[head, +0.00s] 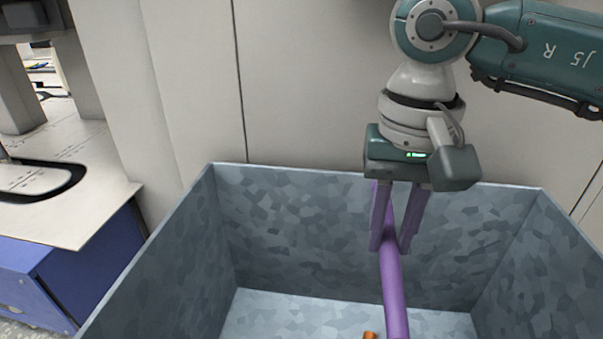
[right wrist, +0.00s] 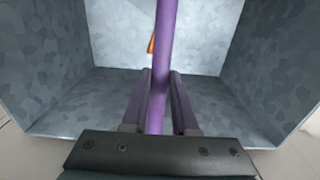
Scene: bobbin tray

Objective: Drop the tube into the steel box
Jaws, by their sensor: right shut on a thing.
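The tube is long, thin and purple (head: 394,290). My right gripper (head: 391,245) points down and is shut on the tube near one end, with its purple fingers on both sides. The tube also shows in the right wrist view (right wrist: 164,45), between the fingertips (right wrist: 160,78) and running away past the top edge. The steel box (head: 290,220) is large, open-topped and grey with a mottled galvanized surface. In the head view the gripper and tube are over the box opening, and the tube's near end is cut off by the bottom edge. My left gripper is not in view.
A small orange object (head: 370,335) lies low in the box, partly cut off, and also shows behind the tube in the right wrist view (right wrist: 151,45). A blue cabinet (head: 90,265) with a pale top stands left of the box. A pale wall is close behind.

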